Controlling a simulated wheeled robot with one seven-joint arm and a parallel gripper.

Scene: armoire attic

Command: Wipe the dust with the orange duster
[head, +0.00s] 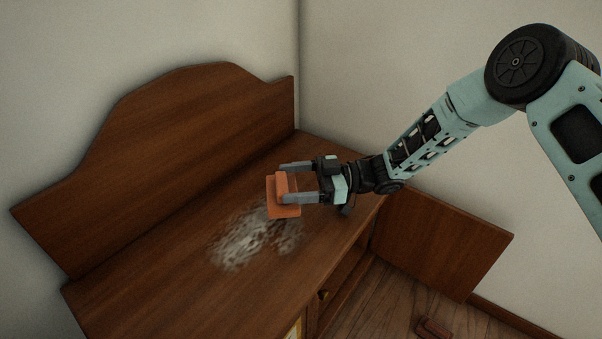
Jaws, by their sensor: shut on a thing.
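The orange duster (284,209) is in my gripper (283,184), above or on the wooden top of the armoire (180,290). My gripper is shut on the duster's raised handle, one grey finger on each side. A grey-white dust patch (240,241) lies on the top, just below and left of the duster. The duster overlaps the patch's upper right edge in the picture. I cannot tell whether the duster touches the surface. Part of the dust may be hidden behind it.
A curved wooden back panel (190,125) rises along the rear of the top. An open door (445,240) sticks out at the right. A reddish-brown object (433,328) lies on the wooden floor. The top is otherwise clear of objects.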

